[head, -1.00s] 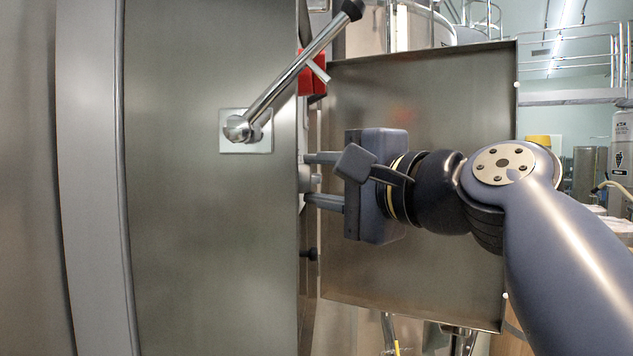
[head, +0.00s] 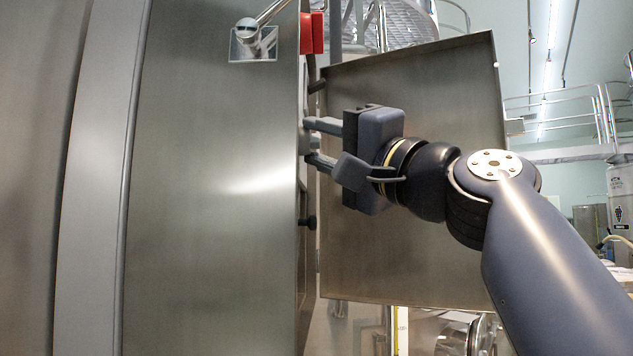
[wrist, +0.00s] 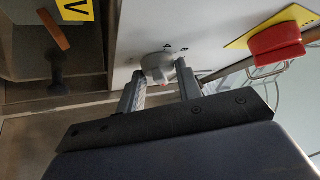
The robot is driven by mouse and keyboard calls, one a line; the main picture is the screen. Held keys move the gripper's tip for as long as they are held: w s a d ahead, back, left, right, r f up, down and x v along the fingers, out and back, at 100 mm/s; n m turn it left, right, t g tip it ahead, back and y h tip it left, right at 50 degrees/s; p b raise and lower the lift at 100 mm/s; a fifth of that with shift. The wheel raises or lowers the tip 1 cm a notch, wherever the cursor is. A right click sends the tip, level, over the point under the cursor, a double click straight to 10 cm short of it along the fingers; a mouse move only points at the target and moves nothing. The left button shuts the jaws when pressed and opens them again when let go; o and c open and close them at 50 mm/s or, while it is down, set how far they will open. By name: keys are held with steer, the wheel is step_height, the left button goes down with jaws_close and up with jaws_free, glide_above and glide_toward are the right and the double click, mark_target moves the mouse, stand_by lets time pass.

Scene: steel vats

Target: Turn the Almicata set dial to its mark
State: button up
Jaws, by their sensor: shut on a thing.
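The set dial (wrist: 158,66) is a small grey knob on a pale panel face, with small dark marks beside it, in the wrist view. My gripper (wrist: 160,80) is shut on it, one finger on each side. A small reddish spot shows at the dial's near edge. In the head view my gripper (head: 312,143) reaches left to the panel's edge, its two fingers tilted, and the dial is mostly hidden by the steel vat's side. I cannot read any lettering by the dial.
A red knob (wrist: 276,42) on a yellow plate sits right of the dial. A black knob (wrist: 57,82) is at left, near a yellow label (wrist: 73,8). An open steel door (head: 420,200) stands behind my gripper. A lever handle (head: 252,38) is on the vat's front.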

steer(key=n+y+b, duration=0.2)
steer(key=b, duration=0.1)
steer(key=shift+w+f, duration=0.15)
steer(key=shift+f, duration=0.1)
steer(key=shift+r+n+y+b, duration=0.15)
steer(key=shift+n+y+b, duration=0.15)
steer(key=shift+n, duration=0.1)
steer(key=o, duration=1)
steer(key=shift+c, duration=0.2)
steer(key=shift+d, duration=0.1)
steer(key=b+v, duration=0.4)
steer(key=v, duration=0.6)
steer(key=shift+s+d+b, duration=0.3)
steer(key=shift+s, duration=0.05)
